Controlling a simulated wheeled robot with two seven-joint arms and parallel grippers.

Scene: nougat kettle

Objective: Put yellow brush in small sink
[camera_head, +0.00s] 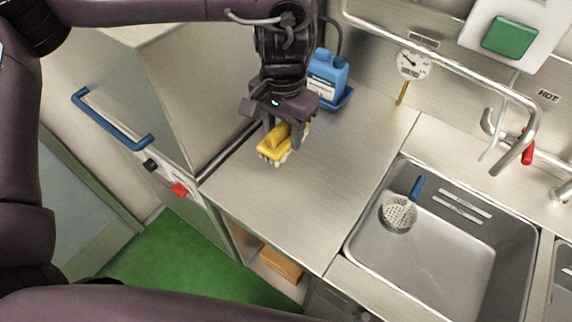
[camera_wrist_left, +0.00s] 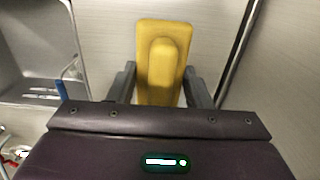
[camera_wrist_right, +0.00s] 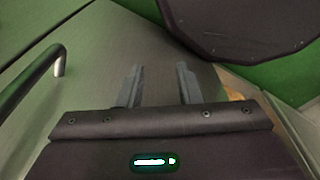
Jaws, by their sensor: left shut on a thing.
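The yellow brush (camera_head: 272,149) is between the fingers of my left gripper (camera_head: 283,130), over the steel counter left of the sink. My left gripper is shut on it. The brush also shows in the left wrist view (camera_wrist_left: 163,55), its raised handle between the two fingers. I cannot tell whether its bristles touch the counter. A steel sink (camera_head: 436,262) lies to the right, and the edge of another basin (camera_head: 566,285) shows at the far right. My right gripper (camera_wrist_right: 160,82) shows only in the right wrist view, with its fingers apart and nothing between them.
A strainer (camera_head: 398,212) with a blue handle sits in the sink. A blue bottle (camera_head: 327,73) stands at the counter's back. A tap (camera_head: 515,150) and pipe rise behind the sink. The counter (camera_head: 330,190) between brush and sink is clear.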

